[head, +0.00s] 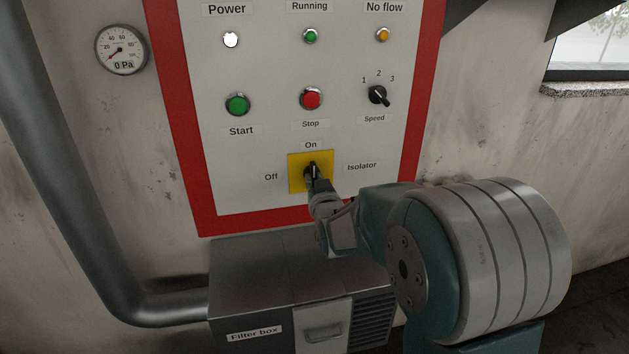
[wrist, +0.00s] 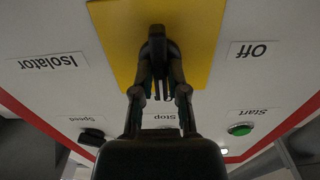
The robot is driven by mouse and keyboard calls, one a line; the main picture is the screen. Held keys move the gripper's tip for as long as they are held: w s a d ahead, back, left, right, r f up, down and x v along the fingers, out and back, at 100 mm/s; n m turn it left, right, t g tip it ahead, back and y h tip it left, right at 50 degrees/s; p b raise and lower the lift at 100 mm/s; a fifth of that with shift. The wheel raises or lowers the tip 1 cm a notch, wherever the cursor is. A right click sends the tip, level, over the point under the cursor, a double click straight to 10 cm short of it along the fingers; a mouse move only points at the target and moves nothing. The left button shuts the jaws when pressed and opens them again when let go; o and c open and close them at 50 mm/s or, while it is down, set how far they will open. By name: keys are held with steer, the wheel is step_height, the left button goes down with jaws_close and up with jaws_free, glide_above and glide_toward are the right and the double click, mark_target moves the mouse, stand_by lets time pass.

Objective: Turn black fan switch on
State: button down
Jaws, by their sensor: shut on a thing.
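The black isolator switch (head: 313,168) sits on a yellow plate (head: 296,179) low on the control panel, with "Off" printed to its left and "On" above. Its handle looks upright, toward "On", though my fingers hide part of it. In the wrist view, which is upside down, the black switch (wrist: 157,42) stands in the middle of the yellow plate (wrist: 112,45). My gripper (head: 312,181) is shut on the switch handle; in the wrist view its fingers (wrist: 158,76) lie on either side of it.
Above are a green Start button (head: 237,104), a red Stop button (head: 311,98) and a black Speed knob (head: 378,95). The Power lamp (head: 231,40) glows white. A gauge (head: 121,50) reads 0 Pa. A grey filter box (head: 262,283) stands below, joined to a pipe (head: 75,220).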

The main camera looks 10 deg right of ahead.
steer(key=shift+s+f, duration=0.1)
steer(key=shift+f, duration=0.3)
steer(key=c, duration=0.8)
jaws_free()
steer(key=shift+o, duration=0.7)
steer(key=shift+r, duration=0.2)
steer(key=s, duration=1.1)
steer(key=shift+s, duration=0.4)
steer(key=shift+a, duration=0.1)
